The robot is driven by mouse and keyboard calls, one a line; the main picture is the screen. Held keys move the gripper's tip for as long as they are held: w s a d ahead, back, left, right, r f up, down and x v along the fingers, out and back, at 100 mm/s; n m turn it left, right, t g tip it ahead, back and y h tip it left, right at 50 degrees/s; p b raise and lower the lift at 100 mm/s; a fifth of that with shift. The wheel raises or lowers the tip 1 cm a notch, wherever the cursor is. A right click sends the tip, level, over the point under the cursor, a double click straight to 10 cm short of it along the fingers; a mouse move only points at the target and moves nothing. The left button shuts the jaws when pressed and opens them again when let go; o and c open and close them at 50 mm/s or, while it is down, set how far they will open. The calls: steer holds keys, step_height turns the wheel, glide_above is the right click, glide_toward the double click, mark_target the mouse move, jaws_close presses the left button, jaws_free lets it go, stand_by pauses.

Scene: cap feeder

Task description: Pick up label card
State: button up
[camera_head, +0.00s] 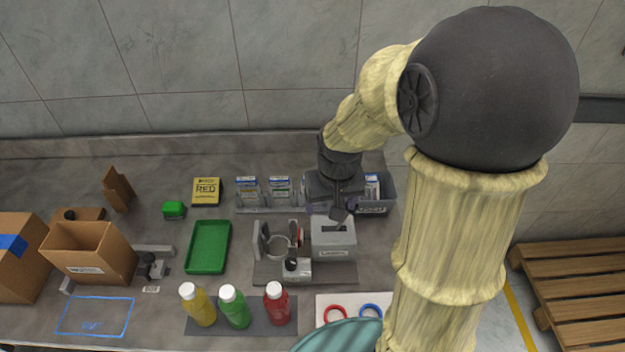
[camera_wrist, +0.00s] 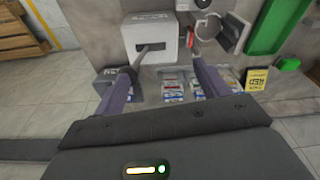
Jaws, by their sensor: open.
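A grey box with a dark slot (camera_head: 333,243), marked with dark lettering, stands at the right of the bench fixture. It also shows in the wrist view (camera_wrist: 168,62). I cannot make out a label card in its slot. My gripper (camera_head: 347,209) is just behind and above this box. In the wrist view my gripper (camera_wrist: 167,50) is open, with nothing seen held between its fingers. One fingertip overlaps the slot and the other is beside the box's edge near a small red part. A yellow card or pack reading "RED" (camera_head: 206,191) lies farther left, also in the wrist view (camera_wrist: 257,81).
A grey bin (camera_head: 387,207) and a row of white-and-blue packs (camera_head: 280,190) stand behind the grey box. A round holder (camera_head: 278,247) is left of it. Yellow (camera_head: 198,306), green (camera_head: 234,308) and red (camera_head: 277,305) bottles stand in front. A green tray (camera_head: 208,247) is left.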

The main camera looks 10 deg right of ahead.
steer(key=w+r+m+g+p, duration=0.1)
steer(key=w+r, duration=0.1)
steer(key=w, duration=0.7)
steer(key=w+r+m+g+p, duration=0.1)
steer(key=w+r, duration=0.1)
steer(key=w, duration=0.8)
steer(key=shift+w, duration=0.2)
steer(key=shift+f, duration=0.15)
step_height(320, 180, down, 12)
steer(key=p, duration=0.3)
steer(key=shift+w+d+f+p, duration=0.1)
steer(key=shift+f+p, duration=0.5)
steer(key=shift+f, duration=0.75)
steer(key=shift+w+d+f+p, duration=0.1)
steer(key=shift+f+p, duration=0.45)
steer(key=shift+f, duration=0.75)
